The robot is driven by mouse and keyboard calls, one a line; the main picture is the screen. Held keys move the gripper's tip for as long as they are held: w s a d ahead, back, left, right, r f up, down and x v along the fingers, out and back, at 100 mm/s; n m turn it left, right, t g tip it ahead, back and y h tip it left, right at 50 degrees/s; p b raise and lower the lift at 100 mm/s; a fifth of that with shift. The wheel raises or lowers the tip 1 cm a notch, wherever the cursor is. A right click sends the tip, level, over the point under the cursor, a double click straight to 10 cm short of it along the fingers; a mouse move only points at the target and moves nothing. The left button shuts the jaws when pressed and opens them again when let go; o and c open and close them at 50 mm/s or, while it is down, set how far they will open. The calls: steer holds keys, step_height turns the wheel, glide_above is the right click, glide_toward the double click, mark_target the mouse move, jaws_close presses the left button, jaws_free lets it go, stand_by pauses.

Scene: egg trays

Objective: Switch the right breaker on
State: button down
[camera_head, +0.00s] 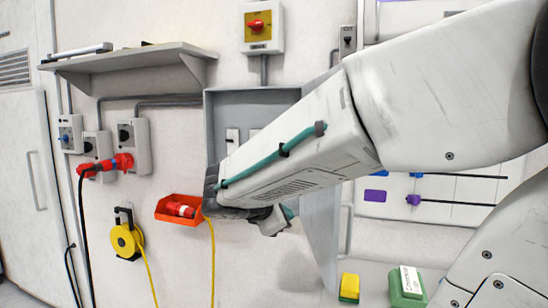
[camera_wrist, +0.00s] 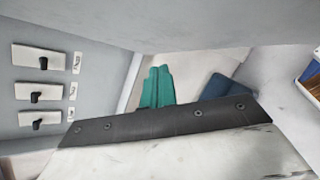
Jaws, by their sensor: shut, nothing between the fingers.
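An open grey breaker cabinet (camera_head: 222,104) hangs on the wall, partly hidden by my arm. In the head view one white breaker (camera_head: 232,138) shows, with a second partly seen beside it. In the wrist view three white breakers with black levers stack at the left: upper (camera_wrist: 28,60), middle (camera_wrist: 22,92) and lower (camera_wrist: 28,119). I cannot tell from this which is the right one or their on or off states. My gripper (camera_wrist: 157,88) has teal fingers that are shut and empty, apart from the breakers. In the head view it is mostly hidden behind my wrist (camera_head: 287,212).
The cabinet's open door (camera_head: 322,235) stands right of my gripper. A red bin (camera_head: 180,210) and a yellow cable reel (camera_head: 125,240) are at the left. A shelf (camera_head: 130,58) juts out above. Yellow and green blocks (camera_head: 406,285) lie at the lower right.

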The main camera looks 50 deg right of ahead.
steer(key=w+d+r+n+t+h, duration=0.2)
steer(key=w+d+n+t, duration=0.1)
steer(key=w+n, duration=0.3)
steer(key=w+d+r+n+t+h, duration=0.2)
steer(key=w+d+r+n+t, duration=0.1)
steer(key=w+n, duration=0.3)
steer(key=shift+w+d+r+n+h, duration=0.2)
steer(key=shift+d+r+n+h, duration=0.1)
steer(key=shift+d, duration=0.25)
steer(key=shift+d, duration=0.1)
steer(key=w+d+r, duration=0.3)
steer(key=d+r, duration=0.1)
steer(key=d, duration=0.3)
steer(key=shift+d, duration=0.35)
steer(key=shift+g, duration=0.3)
